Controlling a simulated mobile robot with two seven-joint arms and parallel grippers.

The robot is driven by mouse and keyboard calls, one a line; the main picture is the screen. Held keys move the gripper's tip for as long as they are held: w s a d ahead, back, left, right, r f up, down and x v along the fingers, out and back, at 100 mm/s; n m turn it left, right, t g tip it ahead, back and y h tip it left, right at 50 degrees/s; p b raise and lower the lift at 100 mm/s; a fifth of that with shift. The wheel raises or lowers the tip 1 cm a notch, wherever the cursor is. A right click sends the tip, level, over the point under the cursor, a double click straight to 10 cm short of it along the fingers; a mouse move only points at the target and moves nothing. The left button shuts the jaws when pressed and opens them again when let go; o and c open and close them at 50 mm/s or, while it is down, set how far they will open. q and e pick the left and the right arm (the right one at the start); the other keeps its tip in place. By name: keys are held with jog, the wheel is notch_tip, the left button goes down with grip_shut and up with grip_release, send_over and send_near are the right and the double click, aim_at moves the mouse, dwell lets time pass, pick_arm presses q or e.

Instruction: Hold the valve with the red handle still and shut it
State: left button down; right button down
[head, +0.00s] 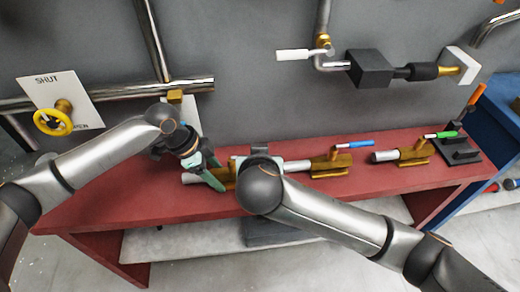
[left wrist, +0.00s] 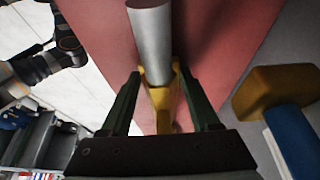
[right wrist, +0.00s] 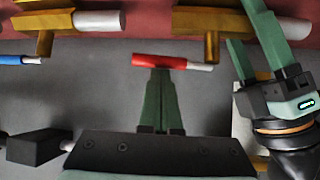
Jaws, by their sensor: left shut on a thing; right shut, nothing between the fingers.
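The red handle (right wrist: 158,61) with its pale stem lies roughly parallel to the pipe in the right wrist view. Its brass valve body (right wrist: 214,45) stands beside the stem, partly behind my left gripper. In the left wrist view my left gripper (left wrist: 160,74) is shut on that brass body (left wrist: 160,98), beside a grey pipe end (left wrist: 150,40). In the head view my left gripper (head: 216,174) reaches down at this valve. My right gripper (right wrist: 158,74) is shut and empty, fingertips at the red handle; contact is unclear. My right arm hides the handle in the head view.
A blue-handled valve (head: 330,160) and a green-handled valve (head: 410,151) stand to the right on the red bench (head: 110,203). A yellow handwheel (head: 53,122) and a white-handled valve (head: 293,55) are on the wall piping. The bench's left end is clear.

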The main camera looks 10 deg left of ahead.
jog(key=shift+s+a+f, duration=0.1)
jog(key=shift+s+a, duration=0.05)
jog(key=shift+s, duration=0.35)
jog(key=shift+s+a+f, duration=0.1)
jog(key=shift+s, duration=0.35)
jog(key=shift+s+r, duration=0.1)
jog(key=shift+s, duration=0.1)
jog(key=shift+w+a, duration=0.1)
jog(key=shift+w+a, duration=0.1)
jog(key=shift+w, duration=0.65)
